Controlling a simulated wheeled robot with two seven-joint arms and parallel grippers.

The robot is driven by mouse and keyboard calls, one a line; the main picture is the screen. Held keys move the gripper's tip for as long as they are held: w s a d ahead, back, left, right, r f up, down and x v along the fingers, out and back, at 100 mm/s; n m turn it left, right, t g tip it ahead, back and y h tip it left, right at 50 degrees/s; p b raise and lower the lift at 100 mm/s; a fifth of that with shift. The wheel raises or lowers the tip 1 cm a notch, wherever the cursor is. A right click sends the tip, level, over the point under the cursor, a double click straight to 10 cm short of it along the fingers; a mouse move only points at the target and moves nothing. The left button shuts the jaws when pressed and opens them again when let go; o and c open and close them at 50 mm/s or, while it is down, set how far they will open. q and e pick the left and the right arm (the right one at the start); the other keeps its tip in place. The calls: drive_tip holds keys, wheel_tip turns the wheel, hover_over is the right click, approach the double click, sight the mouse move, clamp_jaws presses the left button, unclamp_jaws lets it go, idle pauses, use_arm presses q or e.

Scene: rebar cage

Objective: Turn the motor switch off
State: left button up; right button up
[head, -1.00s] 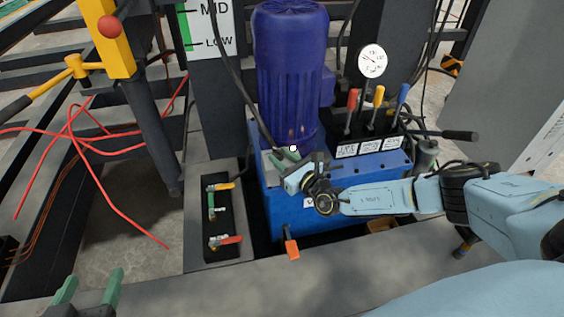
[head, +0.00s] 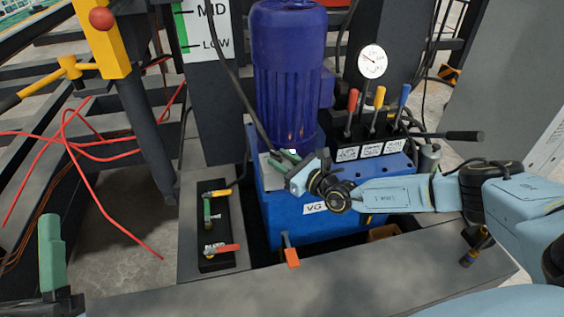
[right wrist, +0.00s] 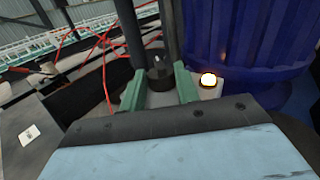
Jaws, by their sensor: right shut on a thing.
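The motor switch, a black knob (right wrist: 160,74), shows between my right gripper's green fingertips in the right wrist view. It sits on a grey box (head: 268,168) on the blue power unit, at the foot of the blue motor (head: 290,75). My right gripper (head: 283,157) is shut on the knob; in the head view its fingers hide most of it. A lit whitish lamp (right wrist: 208,79) is just right of the fingers. My left gripper (head: 52,255) shows at the lower left with one green finger visible, away from the switch.
Red, yellow and blue levers (head: 376,112) and a pressure gauge (head: 372,62) stand right of the motor. A black valve panel (head: 215,228) with yellow and red handles lies to the left. A black cable (head: 237,95) hangs by the motor.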

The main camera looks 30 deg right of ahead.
idle(0.4)
drive_tip(key=o, duration=1)
drive_tip(key=shift+c, duration=0.2)
use_arm(q)
drive_tip(key=shift+r, duration=0.1)
use_arm(e)
drive_tip(key=shift+s, duration=0.1)
drive_tip(key=shift+s+d, duration=0.2)
drive_tip(key=shift+s, duration=0.15)
use_arm(q)
wheel_tip(320, 180, down, 10)
drive_tip(key=w+g+y+p, duration=0.2)
drive_tip(key=g+p, duration=0.1)
drive_tip(key=g, duration=0.5)
drive_tip(key=shift+w+a+y+p, duration=0.25)
drive_tip(key=shift+a+y+p, duration=0.05)
drive_tip(key=shift+a+p, duration=0.1)
use_arm(e)
drive_tip(key=v, duration=1.2)
drive_tip(key=shift+s, duration=0.2)
drive_tip(key=shift+d, duration=0.1)
